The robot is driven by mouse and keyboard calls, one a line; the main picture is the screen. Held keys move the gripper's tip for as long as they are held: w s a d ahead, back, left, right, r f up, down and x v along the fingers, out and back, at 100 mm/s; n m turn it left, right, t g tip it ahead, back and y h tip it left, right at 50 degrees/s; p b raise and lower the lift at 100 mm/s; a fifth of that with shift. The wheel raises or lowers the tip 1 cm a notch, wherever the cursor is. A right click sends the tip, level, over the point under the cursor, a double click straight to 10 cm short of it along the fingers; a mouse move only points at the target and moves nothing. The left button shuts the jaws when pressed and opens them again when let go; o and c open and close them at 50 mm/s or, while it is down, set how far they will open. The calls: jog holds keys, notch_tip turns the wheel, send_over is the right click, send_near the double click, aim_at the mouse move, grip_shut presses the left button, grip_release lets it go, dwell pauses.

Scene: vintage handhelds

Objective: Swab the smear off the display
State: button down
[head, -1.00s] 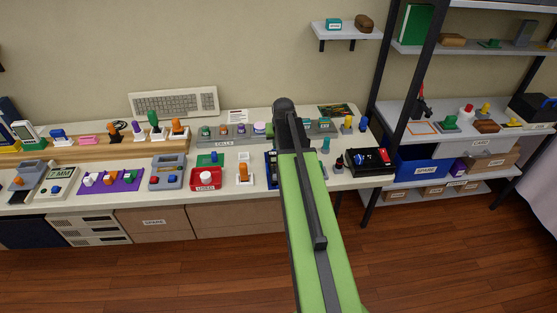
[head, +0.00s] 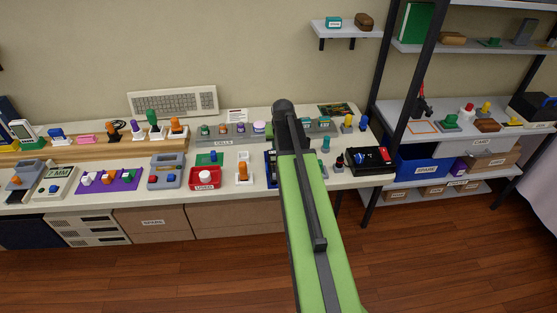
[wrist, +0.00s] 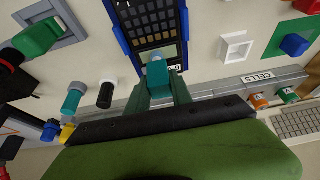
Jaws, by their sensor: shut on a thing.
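My gripper (wrist: 160,88) shows in the wrist view, its green jaws shut on a teal piece (wrist: 157,74). The teal piece points at the lower end of a blue-framed handheld (wrist: 184,30) with a dark keypad. The handheld's pale greenish display (wrist: 143,54) is partly covered by the teal piece. I cannot tell if they touch, and I cannot make out a smear. In the head view only a strip of the blue handheld (head: 270,168) shows beside my arm, which hides the gripper.
A red tray (head: 205,186) and an orange-topped piece (head: 243,171) stand left of the handheld. A black box (head: 370,168) is to the right. A grey rack (head: 238,141) runs behind. In the wrist view, a white square socket (wrist: 236,35) lies close beside the handheld.

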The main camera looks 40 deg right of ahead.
jog(key=shift+a, duration=0.1)
jog(key=shift+w+a+r, duration=0.1)
jog(key=shift+w+a, duration=0.15)
jog(key=shift+a, duration=0.1)
jog(key=shift+d, duration=0.1)
jog(key=shift+s+d, duration=0.4)
jog(key=shift+d, duration=0.25)
jog(key=shift+s+d, duration=0.35)
jog(key=shift+d, duration=0.25)
jog(key=shift+w+a, duration=0.35)
jog(key=shift+a, duration=0.35)
jog(key=shift+w+a, duration=0.35)
jog(key=shift+a, duration=0.3)
